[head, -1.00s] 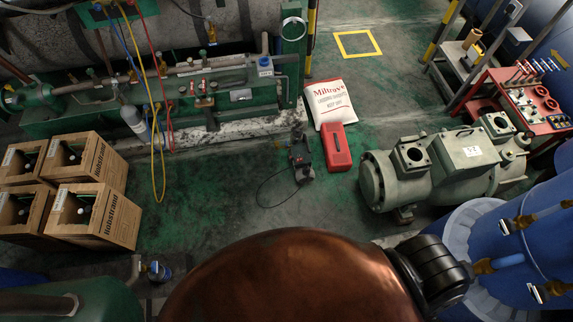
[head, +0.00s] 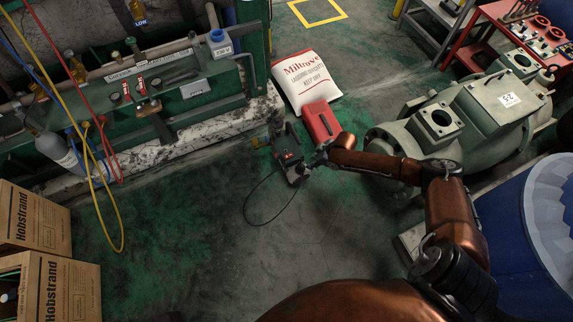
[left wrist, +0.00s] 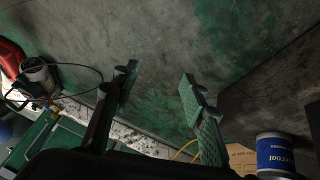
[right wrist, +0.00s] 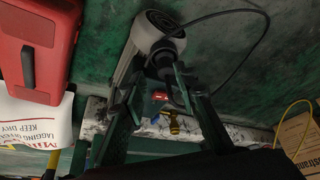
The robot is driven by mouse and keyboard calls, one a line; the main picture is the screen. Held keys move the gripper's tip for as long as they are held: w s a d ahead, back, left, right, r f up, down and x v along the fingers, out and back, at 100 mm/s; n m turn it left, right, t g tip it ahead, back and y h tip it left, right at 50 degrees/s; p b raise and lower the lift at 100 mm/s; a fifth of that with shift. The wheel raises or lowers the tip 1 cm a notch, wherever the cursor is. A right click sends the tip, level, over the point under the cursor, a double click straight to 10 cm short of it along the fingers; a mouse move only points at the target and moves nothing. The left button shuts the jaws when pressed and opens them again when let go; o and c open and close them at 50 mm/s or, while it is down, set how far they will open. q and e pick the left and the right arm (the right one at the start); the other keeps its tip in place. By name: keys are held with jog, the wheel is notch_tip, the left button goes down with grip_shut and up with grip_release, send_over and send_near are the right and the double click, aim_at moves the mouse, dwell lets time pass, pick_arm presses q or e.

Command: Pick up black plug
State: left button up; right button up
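A dark pump-like unit (head: 289,157) stands on the floor, left of the red case. A thin black cable (head: 246,205) loops from it across the floor. I cannot clearly pick out the black plug at the cable's end. My right gripper (head: 318,157) is just right of the unit. The cable (right wrist: 238,12) curves at the right there. My left gripper (left wrist: 157,78) is open and empty, outside the head view.
A red case (head: 320,121) and a white Miltrove bag (head: 306,80) lie close behind the right gripper. A grey-green compressor (head: 440,125) stands at the right. A blue-capped 230 V box (head: 220,43) sits on the green rack. Hobstrand cartons (head: 55,288) stand at left. The middle floor is open.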

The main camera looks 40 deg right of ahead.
aim_at(301, 164)
jog(key=shift+w+a+f+n+g+b, duration=0.15)
jog(key=shift+w+a+f+b, duration=0.3)
jog(key=shift+w+f+b, duration=0.3)
jog(key=shift+w+a+f+n+g+b, duration=0.15)
jog(key=shift+w+a+f+b, duration=0.35)
jog(key=shift+b, duration=0.45)
jog(key=shift+w+f+b, duration=0.15)
jog(key=shift+f+b, duration=0.2)
jog(key=b+x, duration=0.2)
jog(key=shift+w+a+f, duration=0.1)
jog(key=shift+w+f, duration=0.15)
jog(key=shift+w+a+f+b, duration=0.15)
jog(key=shift+w+f+b, duration=0.1)
jog(key=shift+f+b, duration=0.35)
jog(key=shift+w+f, duration=0.15)
pick_arm(q)
jog(key=f+t, duration=0.2)
jog(key=f, duration=0.1)
jog(key=a+f+t, duration=0.1)
jog(key=f+t, duration=0.1)
jog(key=shift+w+m+h, duration=0.25)
jog(key=shift+m+h, duration=0.05)
jog(key=shift+m, duration=0.1)
pick_arm(e)
jog(key=shift+a, duration=0.1)
pick_arm(q)
jog(key=shift+r, duration=0.1)
pick_arm(e)
jog(key=c, duration=0.7)
